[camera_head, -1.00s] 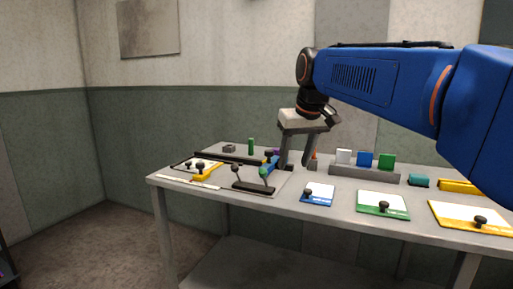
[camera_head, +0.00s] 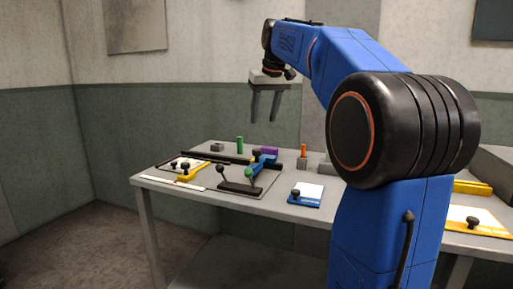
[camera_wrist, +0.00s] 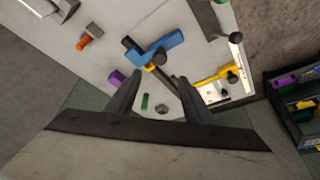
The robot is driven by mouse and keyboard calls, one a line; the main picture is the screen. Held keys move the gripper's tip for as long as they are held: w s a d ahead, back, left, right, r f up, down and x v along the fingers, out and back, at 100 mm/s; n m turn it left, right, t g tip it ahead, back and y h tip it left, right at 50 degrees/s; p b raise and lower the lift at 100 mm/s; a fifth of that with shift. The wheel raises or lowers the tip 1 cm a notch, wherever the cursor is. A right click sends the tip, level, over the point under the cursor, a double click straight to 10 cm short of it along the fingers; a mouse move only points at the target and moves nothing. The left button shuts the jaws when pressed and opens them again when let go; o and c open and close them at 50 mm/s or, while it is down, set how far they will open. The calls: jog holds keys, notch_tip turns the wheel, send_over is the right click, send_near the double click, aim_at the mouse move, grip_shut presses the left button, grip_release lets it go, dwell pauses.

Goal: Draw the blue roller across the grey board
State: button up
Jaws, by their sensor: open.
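The blue roller (camera_head: 263,160) lies at the back edge of the grey board (camera_head: 263,183), on the left part of the table. In the wrist view the blue roller (camera_wrist: 168,42) is a blue bar, with black and yellow parts crowding its lower side. My gripper (camera_head: 263,121) is open and empty, in the air above and behind the roller. In the wrist view my gripper's fingers (camera_wrist: 158,80) point toward the roller, well apart from it.
A purple block (camera_head: 267,151), a green peg (camera_head: 239,145) and an orange peg (camera_head: 303,150) stand at the back. A yellow-edged frame (camera_head: 190,173) is at left, a blue-edged card (camera_head: 307,193) at right. My arm hides the table's right middle.

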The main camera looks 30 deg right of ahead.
aim_at(258, 150)
jog(key=x, duration=1.4)
jog(key=shift+s, duration=0.15)
jog(key=shift+c, duration=0.4)
